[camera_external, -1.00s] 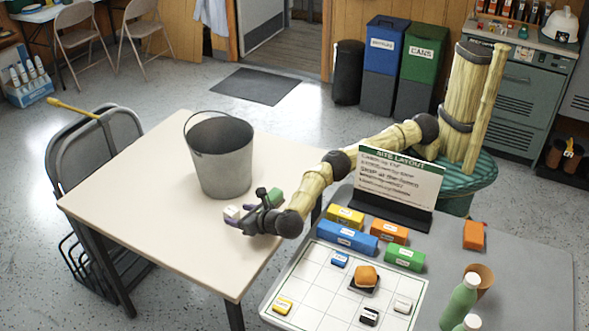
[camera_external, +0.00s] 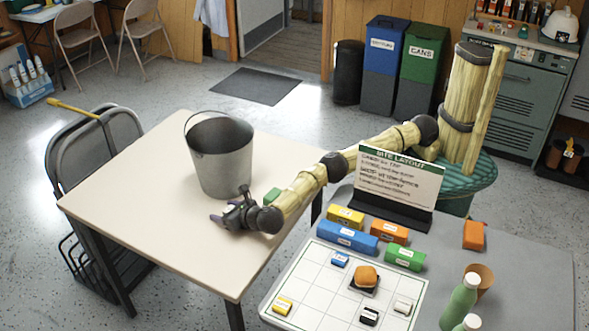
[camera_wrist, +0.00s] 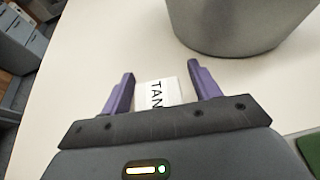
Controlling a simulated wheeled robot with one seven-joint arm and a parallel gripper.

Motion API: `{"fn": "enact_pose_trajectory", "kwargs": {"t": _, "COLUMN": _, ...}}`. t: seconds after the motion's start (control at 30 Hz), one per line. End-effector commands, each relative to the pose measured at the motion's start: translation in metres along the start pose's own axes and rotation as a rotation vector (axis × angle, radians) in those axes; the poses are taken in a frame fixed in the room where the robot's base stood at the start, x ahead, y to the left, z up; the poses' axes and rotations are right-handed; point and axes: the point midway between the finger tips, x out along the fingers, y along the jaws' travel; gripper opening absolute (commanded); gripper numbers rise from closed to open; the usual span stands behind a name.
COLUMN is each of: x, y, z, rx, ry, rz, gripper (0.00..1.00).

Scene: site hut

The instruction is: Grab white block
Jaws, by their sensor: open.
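The white block (camera_wrist: 158,93), with dark letters on it, lies on the beige table between the two purple fingers of my gripper (camera_wrist: 164,90). A gap shows between the block and each finger in the wrist view, so the gripper is open around it. In the external view my gripper (camera_external: 228,217) is low over the beige table (camera_external: 150,190), just in front of the bucket, and it hides the block there.
A grey metal bucket (camera_external: 221,160) stands just behind my gripper. A green block (camera_external: 272,196) lies to its right, close to my arm. The grey table (camera_external: 530,270) at right holds a white grid board (camera_external: 310,275), several coloured blocks and a sign (camera_external: 398,180). The beige table's left side is clear.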

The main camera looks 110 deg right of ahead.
Motion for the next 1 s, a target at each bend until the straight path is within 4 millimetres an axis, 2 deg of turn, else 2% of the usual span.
{"fn": "enact_pose_trajectory", "kwargs": {"t": 0.47, "x": -0.0002, "y": 0.0, "z": 0.0, "rx": 0.0, "ry": 0.0, "rz": 0.0, "gripper": 0.62}}
{"fn": "enact_pose_trajectory", "kwargs": {"t": 0.57, "x": -0.0003, "y": 0.0001, "z": 0.0, "rx": 0.0, "ry": 0.0, "rz": 0.0, "gripper": 0.46}}
{"fn": "enact_pose_trajectory", "kwargs": {"t": 0.73, "x": -0.0003, "y": 0.0001, "z": 0.0, "rx": 0.0, "ry": 0.0, "rz": 0.0, "gripper": 0.13}}
{"fn": "enact_pose_trajectory", "kwargs": {"t": 1.0, "x": -0.0009, "y": 0.0001, "z": 0.0014, "rx": 0.001, "ry": -0.001, "rz": 0.001, "gripper": 0.12}}
